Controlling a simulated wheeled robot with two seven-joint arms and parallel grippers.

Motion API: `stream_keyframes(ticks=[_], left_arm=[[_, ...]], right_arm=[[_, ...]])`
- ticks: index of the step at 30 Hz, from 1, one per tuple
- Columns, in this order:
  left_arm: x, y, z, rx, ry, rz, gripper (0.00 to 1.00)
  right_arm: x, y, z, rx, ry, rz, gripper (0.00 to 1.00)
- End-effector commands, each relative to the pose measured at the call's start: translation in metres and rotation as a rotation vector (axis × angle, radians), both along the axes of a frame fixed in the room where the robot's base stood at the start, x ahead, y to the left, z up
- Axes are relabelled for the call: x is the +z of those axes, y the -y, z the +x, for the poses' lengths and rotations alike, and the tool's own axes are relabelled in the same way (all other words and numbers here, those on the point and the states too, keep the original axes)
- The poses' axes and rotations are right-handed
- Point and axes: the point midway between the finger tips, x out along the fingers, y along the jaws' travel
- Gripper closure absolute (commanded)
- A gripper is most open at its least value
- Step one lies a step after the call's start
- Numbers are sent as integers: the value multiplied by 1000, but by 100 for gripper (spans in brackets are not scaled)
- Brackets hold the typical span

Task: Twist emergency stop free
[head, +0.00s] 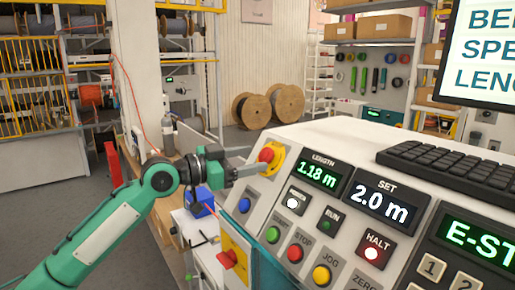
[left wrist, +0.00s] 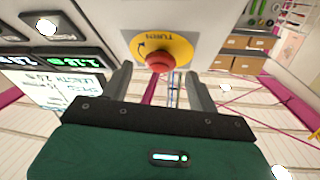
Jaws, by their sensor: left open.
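The emergency stop is a red mushroom button (head: 266,155) on a yellow disc (head: 279,160), at the upper left of the sloped console. In the left wrist view the red button (left wrist: 159,62) sits on a yellow disc with the word TURN and a curved arrow. My left gripper (head: 250,168) is open, its fingers pointing at the button from the left. In the left wrist view the fingers (left wrist: 158,84) stand apart, with the button between and just beyond their tips. I cannot tell whether they touch it. My right gripper is not in view.
A keyboard (head: 450,165) lies on top. Cable reels (head: 285,103) stand behind.

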Motion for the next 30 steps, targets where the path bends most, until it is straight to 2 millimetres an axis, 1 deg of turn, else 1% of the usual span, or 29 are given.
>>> stream_keyframes(ticks=[1,6,16,17,21,23,24,30], left_arm=[[4,7,4,-1,-1,-2,40],[1,21,11,-1,-1,0,40],[0,24,13,1,0,0,40],[0,24,13,1,0,0,42],[0,23,13,1,0,0,69],[0,23,13,1,0,0,81],[0,23,13,1,0,0,85],[-2,23,13,-6,7,5,85]], right_arm=[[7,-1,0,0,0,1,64],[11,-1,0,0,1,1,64],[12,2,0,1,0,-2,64],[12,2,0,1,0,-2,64],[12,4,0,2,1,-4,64],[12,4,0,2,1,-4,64],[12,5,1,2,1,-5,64],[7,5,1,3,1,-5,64]])
